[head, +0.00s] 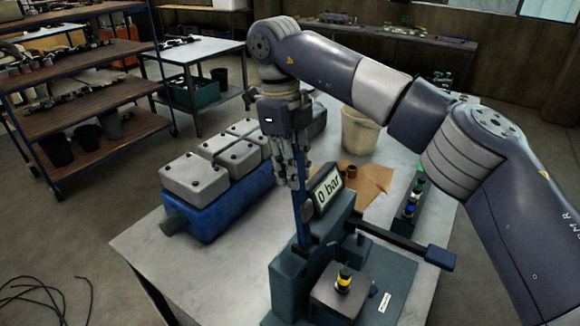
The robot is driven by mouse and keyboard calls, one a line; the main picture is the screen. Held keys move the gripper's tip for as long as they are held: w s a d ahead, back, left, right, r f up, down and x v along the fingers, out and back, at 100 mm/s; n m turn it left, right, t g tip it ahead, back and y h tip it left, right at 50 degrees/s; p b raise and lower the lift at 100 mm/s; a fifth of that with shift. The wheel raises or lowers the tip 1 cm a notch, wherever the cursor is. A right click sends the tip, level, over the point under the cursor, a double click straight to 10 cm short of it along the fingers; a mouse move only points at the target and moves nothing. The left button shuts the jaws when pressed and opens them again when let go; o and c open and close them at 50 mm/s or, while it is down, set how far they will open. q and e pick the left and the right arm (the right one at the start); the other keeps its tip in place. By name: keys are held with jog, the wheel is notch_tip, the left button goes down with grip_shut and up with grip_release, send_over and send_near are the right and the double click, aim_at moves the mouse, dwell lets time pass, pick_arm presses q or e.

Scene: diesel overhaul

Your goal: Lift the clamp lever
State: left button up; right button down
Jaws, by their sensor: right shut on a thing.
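A teal test stand (290,286) sits on the near part of the table, with a display (328,190) reading "0 bar". An upright blue lever (301,215) rises from its left side; I take this as the clamp lever. My right gripper (293,180) points down and is shut on the lever's upper end, which the fingers partly hide. A second lever (392,240), dark with a blue end, sticks out to the right, roughly level. A dark part with a yellow band (344,280) stands in the block at the front. My left gripper is out of view.
A blue engine block (222,211) with grey covers stands left of the stand. Behind are a cream bucket (359,130) and brown cloth (370,178). A dark rack (412,197) with coloured caps lies to the right. My right arm spans the upper right.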

jog(key=c, duration=1.4)
grip_release()
jog(key=shift+f, duration=0.15)
jog(key=shift+w+a+r, duration=0.1)
jog(key=shift+a+r, duration=0.05)
jog(key=shift+r, duration=1.1)
jog(key=shift+w+a+r, duration=0.1)
jog(key=shift+a+r, duration=0.1)
jog(key=shift+r, duration=1.05)
jog(key=shift+w+a+r, duration=0.1)
jog(key=shift+a+r, duration=0.05)
jog(key=shift+r, duration=1.1)
